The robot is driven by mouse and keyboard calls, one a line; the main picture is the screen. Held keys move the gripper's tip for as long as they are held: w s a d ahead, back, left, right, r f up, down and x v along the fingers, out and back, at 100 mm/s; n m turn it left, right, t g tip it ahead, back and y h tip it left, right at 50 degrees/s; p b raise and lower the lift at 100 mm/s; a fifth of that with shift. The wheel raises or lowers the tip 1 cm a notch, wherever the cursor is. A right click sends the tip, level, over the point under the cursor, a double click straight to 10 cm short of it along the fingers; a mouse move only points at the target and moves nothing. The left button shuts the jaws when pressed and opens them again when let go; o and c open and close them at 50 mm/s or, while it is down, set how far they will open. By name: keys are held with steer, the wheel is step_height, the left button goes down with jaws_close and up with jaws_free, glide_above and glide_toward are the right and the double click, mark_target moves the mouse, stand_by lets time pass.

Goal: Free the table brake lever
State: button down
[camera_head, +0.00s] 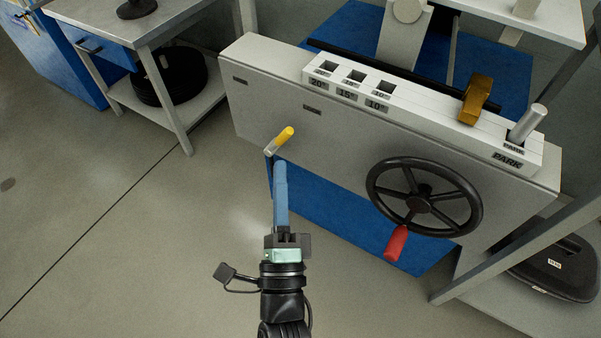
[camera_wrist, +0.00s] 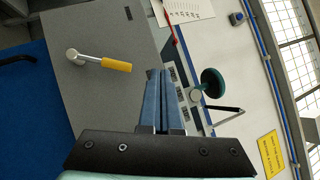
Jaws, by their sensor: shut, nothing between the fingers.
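A small lever with a yellow grip (camera_head: 284,138) sticks out of the grey front panel (camera_head: 330,125) on a metal arm. It also shows in the wrist view, left of my fingers, as a yellow grip (camera_wrist: 116,65) on a metal pivot. My gripper (camera_head: 280,164) has its blue fingers together and empty. In the head view the fingertips appear just below the lever. In the wrist view a gap separates my fingertips (camera_wrist: 160,72) from the yellow grip. I cannot tell from its looks whether this lever is the table brake.
A black handwheel (camera_head: 424,212) with a red handle (camera_head: 396,243) is right of my gripper. The panel's top has labelled slots (camera_head: 355,76), an ochre clip (camera_head: 476,98) and a metal pin (camera_head: 528,122) at PARK. A side table (camera_head: 165,22) stands left. Floor is clear at lower left.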

steer(key=s+d+f+m+b, duration=0.1)
steer(key=f, duration=0.4)
steer(key=s+d+f+m+g+h+b, duration=0.1)
steer(key=s+d+f+m+b, duration=0.1)
steer(key=f, duration=0.4)
steer(key=shift+s+d, duration=0.15)
steer(key=shift+s, duration=0.1)
steer(key=b, duration=0.3)
glide_toward(279, 141)
steer(key=w+d, duration=0.4)
steer(key=d, duration=0.1)
steer(key=shift+w+a+r+p, duration=0.35)
steer(key=shift+w+a+p, duration=0.15)
steer(key=shift+w, duration=0.05)
steer(key=shift+w+a+r+p, duration=0.35)
steer(key=shift+w+a+p, duration=0.15)
steer(key=shift+w, duration=0.05)
steer(key=shift+r, duration=0.1)
steer(key=shift+w+a+r+n+p, duration=0.15)
steer(key=shift+n+p, duration=0.25)
steer(key=shift+p, duration=0.4)
